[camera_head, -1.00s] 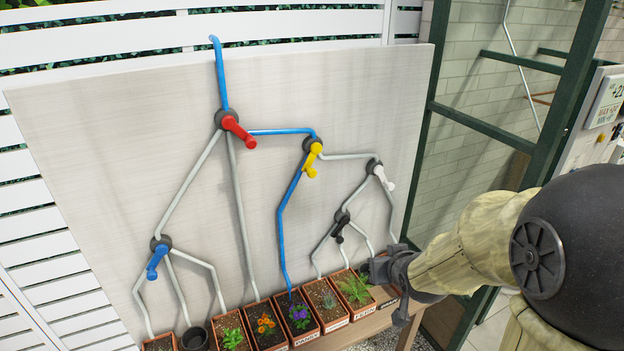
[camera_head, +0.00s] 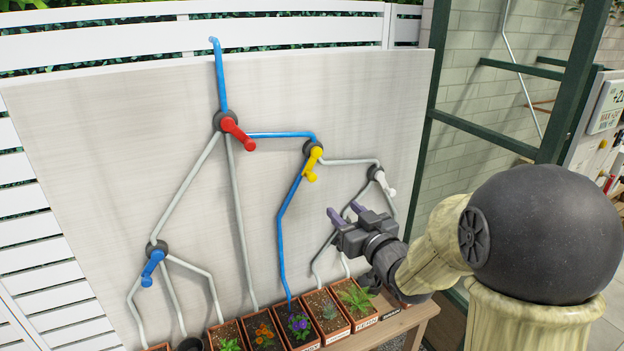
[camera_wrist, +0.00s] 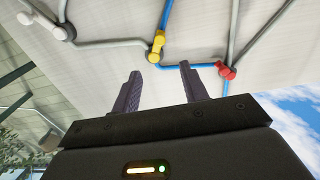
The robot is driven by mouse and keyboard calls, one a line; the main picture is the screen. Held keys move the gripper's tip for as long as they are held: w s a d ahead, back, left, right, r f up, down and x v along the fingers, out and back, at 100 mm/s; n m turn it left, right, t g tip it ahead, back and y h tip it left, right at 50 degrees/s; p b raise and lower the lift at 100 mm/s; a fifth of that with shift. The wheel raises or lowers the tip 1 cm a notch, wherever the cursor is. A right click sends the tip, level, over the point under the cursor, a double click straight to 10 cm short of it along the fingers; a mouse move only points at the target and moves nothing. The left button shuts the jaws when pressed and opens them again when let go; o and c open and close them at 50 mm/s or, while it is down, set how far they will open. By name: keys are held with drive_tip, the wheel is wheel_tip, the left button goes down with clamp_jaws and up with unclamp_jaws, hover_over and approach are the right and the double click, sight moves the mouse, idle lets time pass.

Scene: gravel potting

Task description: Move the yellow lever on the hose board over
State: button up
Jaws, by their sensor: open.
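The yellow lever (camera_head: 313,164) is on a dark round hub at the upper middle of the hose board (camera_head: 150,120) and points down, slightly left at its knob end. A blue hose runs into its hub from the red lever, and another blue hose leaves downward. My gripper (camera_head: 345,210) is open and empty, below and right of the yellow lever and apart from it. In the wrist view the yellow lever (camera_wrist: 157,45) shows beyond and between the two fingers (camera_wrist: 158,80). The black lever is hidden behind my gripper in the head view.
The red lever (camera_head: 236,132) is up and left, the white lever (camera_head: 383,182) is right, and the blue lever (camera_head: 153,266) is low left. Planted pots (camera_head: 300,322) line the wooden bench (camera_head: 420,312) below. The board face between the yellow lever and my gripper is clear.

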sight(313, 179)
drive_tip(key=p+x, duration=0.4)
drive_tip(key=x, duration=1.3)
drive_tip(key=shift+w+a+r, duration=0.1)
drive_tip(key=shift+w+a, duration=0.05)
drive_tip(key=shift+c, duration=0.2)
